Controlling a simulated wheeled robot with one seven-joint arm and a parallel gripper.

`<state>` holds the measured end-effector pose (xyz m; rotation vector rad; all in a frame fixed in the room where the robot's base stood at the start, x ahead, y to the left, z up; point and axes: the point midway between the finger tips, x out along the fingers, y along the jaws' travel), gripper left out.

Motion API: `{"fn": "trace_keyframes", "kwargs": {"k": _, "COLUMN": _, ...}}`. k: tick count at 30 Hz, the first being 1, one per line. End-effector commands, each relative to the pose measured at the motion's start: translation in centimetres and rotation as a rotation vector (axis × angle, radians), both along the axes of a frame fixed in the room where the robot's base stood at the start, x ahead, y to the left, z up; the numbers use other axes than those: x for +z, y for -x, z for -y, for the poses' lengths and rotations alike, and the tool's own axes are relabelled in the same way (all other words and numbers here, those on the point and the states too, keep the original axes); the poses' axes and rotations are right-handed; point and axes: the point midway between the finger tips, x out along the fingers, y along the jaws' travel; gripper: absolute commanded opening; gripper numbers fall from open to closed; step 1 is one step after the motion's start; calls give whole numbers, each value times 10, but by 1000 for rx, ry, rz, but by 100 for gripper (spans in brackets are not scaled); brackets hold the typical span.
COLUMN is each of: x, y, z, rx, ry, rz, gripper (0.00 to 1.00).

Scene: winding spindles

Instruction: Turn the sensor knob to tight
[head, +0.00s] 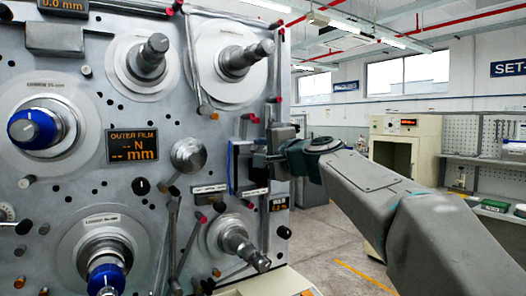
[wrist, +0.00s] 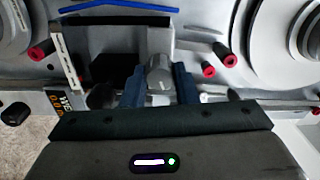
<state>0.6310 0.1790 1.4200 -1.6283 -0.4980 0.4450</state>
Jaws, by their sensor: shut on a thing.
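The sensor knob shows in the wrist view as a grey rounded knob (wrist: 160,73) between the two dark blue fingers of my gripper (wrist: 160,86). The fingers are shut on its sides. In the head view my gripper (head: 262,160) reaches from the right to the bracket at the panel's right part, and I cannot make out the knob there. The knob's pointer and any tight or loose marking are not readable in either view.
The grey machine panel (head: 85,85) carries several spindles, with blue-capped ones (head: 35,128) at left. A bare spindle (head: 237,243) sits below my gripper. Red-tipped pins (wrist: 208,70) stick out near the knob. A blue-edged bracket (head: 230,168) is close by. Open floor lies to the right.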

Motion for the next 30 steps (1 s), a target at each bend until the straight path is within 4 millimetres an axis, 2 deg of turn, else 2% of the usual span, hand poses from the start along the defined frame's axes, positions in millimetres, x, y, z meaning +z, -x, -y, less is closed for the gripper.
{"fn": "trace_keyframes", "kwargs": {"k": 18, "x": 0, "y": 0, "z": 0, "rx": 1, "ry": -474, "rz": -322, "gripper": 4}}
{"fn": "trace_keyframes", "kwargs": {"k": 30, "x": -1, "y": 0, "z": 0, "rx": 0, "ry": -672, "rz": -457, "gripper": 4}}
